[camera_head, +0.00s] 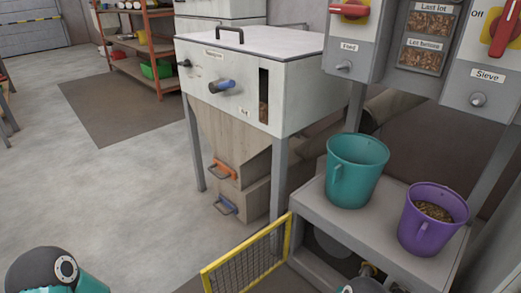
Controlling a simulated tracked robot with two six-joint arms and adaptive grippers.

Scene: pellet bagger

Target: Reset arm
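Part of my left arm (50,272) shows at the bottom left corner, dark with a teal section. Its gripper is out of the picture. A small dark and brass-coloured part shows at the bottom edge, right of the yellow guard; I cannot tell what it belongs to. No fingertips of either gripper can be seen. The task names no other object.
A teal bucket (354,172) and a purple bucket (428,222) holding pellets stand on a grey bench (335,226). A yellow mesh guard (247,262) stands in front. The white hopper cabinet (222,75) is behind. Control panels hang upper right. Floor at left is clear.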

